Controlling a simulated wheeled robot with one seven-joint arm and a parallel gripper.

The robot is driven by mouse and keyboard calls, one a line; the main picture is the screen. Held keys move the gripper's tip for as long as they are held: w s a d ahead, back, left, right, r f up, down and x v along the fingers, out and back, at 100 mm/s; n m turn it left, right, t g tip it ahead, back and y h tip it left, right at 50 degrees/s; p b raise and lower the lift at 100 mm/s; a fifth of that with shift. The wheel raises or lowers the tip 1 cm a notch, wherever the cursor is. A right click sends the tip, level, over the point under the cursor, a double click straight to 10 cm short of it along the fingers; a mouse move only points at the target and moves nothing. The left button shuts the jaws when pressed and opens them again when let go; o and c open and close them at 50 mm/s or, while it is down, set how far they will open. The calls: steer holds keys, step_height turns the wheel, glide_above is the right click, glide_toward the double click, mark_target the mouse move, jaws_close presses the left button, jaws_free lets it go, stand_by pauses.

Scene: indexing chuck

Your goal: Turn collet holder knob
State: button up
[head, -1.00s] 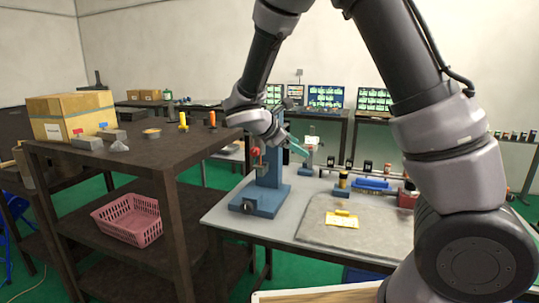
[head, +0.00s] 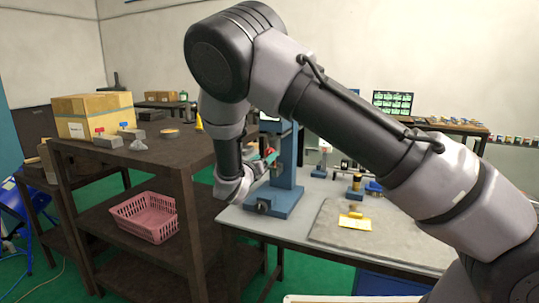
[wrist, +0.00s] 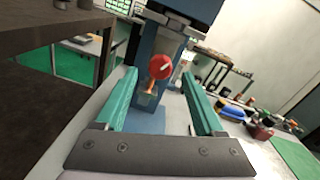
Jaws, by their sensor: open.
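The collet holder is a blue upright fixture on a blue base (head: 282,203) at the left end of the grey work table. Its red knob (wrist: 159,67) sits on the front of the blue column (wrist: 166,50), with an orange-brown piece below it. The knob also shows small in the head view (head: 270,153). My gripper (wrist: 160,80) is open and empty, with two teal fingers pointing toward the fixture. In the wrist view the knob appears between the fingers, ahead of them and apart from both. In the head view my arm hides part of the gripper.
A dark shelf (head: 165,165) with a cardboard box (head: 93,115) and a pink basket (head: 146,217) stands close on the left. On the table lie a grey mat (head: 385,240), a yellow piece (head: 355,221) and several small items behind.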

mark_target(269, 154)
steer(key=shift+x, duration=2.2)
jaws_close()
